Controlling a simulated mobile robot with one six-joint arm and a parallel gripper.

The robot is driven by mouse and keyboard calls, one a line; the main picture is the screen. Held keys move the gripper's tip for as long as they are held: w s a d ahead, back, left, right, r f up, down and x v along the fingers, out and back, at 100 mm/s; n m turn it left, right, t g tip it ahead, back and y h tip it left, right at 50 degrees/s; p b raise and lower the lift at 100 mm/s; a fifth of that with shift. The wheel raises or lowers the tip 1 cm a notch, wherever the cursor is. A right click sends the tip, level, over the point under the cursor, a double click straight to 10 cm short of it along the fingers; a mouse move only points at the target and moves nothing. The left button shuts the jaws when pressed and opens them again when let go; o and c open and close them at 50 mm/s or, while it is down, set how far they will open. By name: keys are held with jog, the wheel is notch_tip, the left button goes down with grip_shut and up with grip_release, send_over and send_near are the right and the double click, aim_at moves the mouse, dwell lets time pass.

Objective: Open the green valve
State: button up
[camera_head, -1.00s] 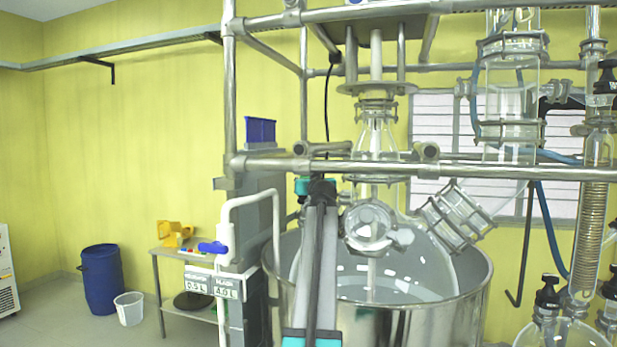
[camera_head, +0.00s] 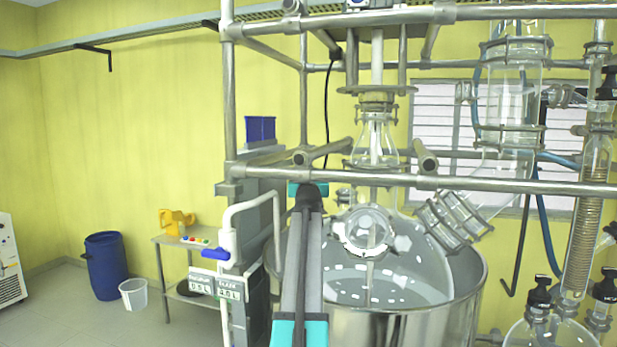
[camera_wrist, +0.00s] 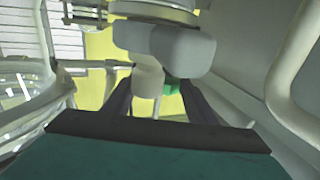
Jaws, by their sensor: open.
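A small green part (camera_wrist: 173,86), likely the green valve, shows in the wrist view just above the middle. It is partly hidden behind a pale rounded fitting (camera_wrist: 165,48) and a short pale pipe stub. My gripper (camera_wrist: 158,97) is open, its two dark fingers reaching forward on either side of the stub and the green part. I see nothing held between the fingers, and cannot tell whether they touch anything. In the head view my arm reaches up toward the steel frame, and I cannot make out the green valve there.
A steel rail (camera_head: 450,183) crosses near the arm's far end. The large steel vessel (camera_head: 405,325) with glassware stands right of the arm. A white pipe with a blue handle (camera_head: 217,254) stands to the left. The floor at far left has free room.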

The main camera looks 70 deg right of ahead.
jog(key=shift+g, duration=0.3)
jog(key=shift+m, duration=0.3)
jog(key=shift+m+g+h, duration=0.4)
jog(key=shift+g, duration=0.4)
jog(key=c, duration=0.4)
jog(key=shift+n+t+y, duration=0.3)
jog(key=shift+n+t, duration=0.3)
jog(key=shift+t, duration=0.3)
jog(key=shift+c, duration=1)
jog(key=shift+n+t+y+b, duration=0.4)
jog(key=shift+n+t+b, duration=0.2)
jog(key=shift+t+b, duration=0.35)
jog(key=shift+c, duration=0.8)
jog(key=n+t+y+b, duration=0.1)
jog(key=t+b, duration=0.1)
jog(key=b, duration=0.7)
jog(key=shift+d+f+n, duration=0.1)
jog(key=shift+n, duration=0.3)
jog(key=shift+c, duration=0.5)
jog(key=shift+n+t+y+b, duration=0.3)
jog(key=shift+t+y+b, duration=0.25)
jog(key=shift+b, duration=0.4)
